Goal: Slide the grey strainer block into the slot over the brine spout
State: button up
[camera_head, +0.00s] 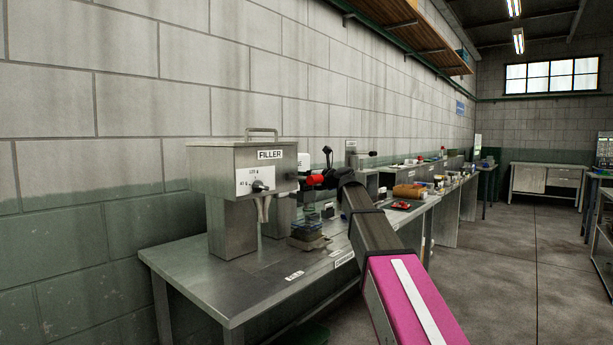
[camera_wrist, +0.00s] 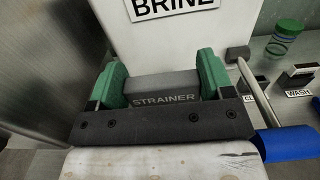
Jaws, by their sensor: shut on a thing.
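The grey strainer block (camera_wrist: 165,85), labelled STRAINER, sits between the two green fingers of my gripper (camera_wrist: 163,76) in the wrist view. The fingers are shut on its left and right ends. Just beyond it stands a white box labelled BRINE (camera_wrist: 190,35); the block is close in front of its face, and I cannot tell whether they touch. The slot and the brine spout are hidden from me. In the head view my arm reaches over the bench to the right of the filler, and the block cannot be made out there.
The steel FILLER machine (camera_head: 240,168) with a lever stands left of my arm on the metal bench (camera_head: 185,255). In the wrist view, a green-lidded jar (camera_wrist: 284,42), a dark block by a WASH label (camera_wrist: 298,77) and a blue object (camera_wrist: 287,143) lie to the right.

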jog(key=shift+f, duration=1.1)
jog(key=o, duration=0.9)
jog(key=shift+o, duration=0.2)
jog(key=v, duration=1)
jog(key=shift+s+d, duration=0.3)
